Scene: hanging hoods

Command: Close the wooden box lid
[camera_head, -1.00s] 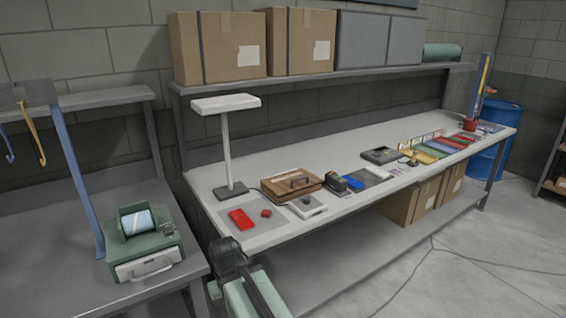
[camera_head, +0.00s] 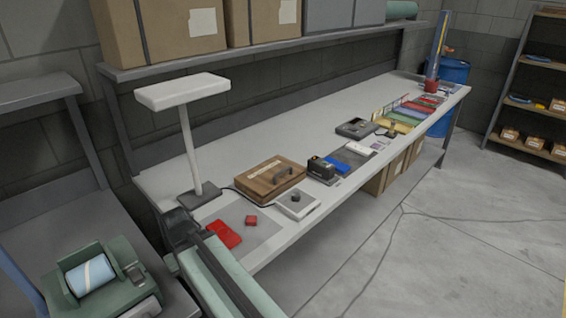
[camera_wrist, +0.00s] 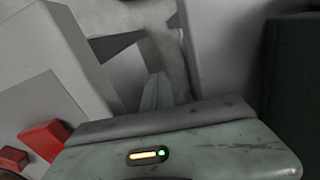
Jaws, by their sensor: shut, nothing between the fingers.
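The wooden box (camera_head: 264,184) stands on the workbench left of centre in the head view. The wrist view does not show the box. My gripper (camera_wrist: 157,90) is shut and empty in the wrist view. In the head view the dark end of my arm is at the bench's near left end, left of and apart from the box; the fingertips are not clear there.
A white lamp (camera_head: 184,93) stands behind left of the box. A red case (camera_head: 224,234), a small red block (camera_head: 251,220) and a white knobbed device (camera_head: 298,204) lie in front. A black dispenser (camera_head: 320,169) is right of the box. A green machine (camera_head: 95,285) sits at lower left.

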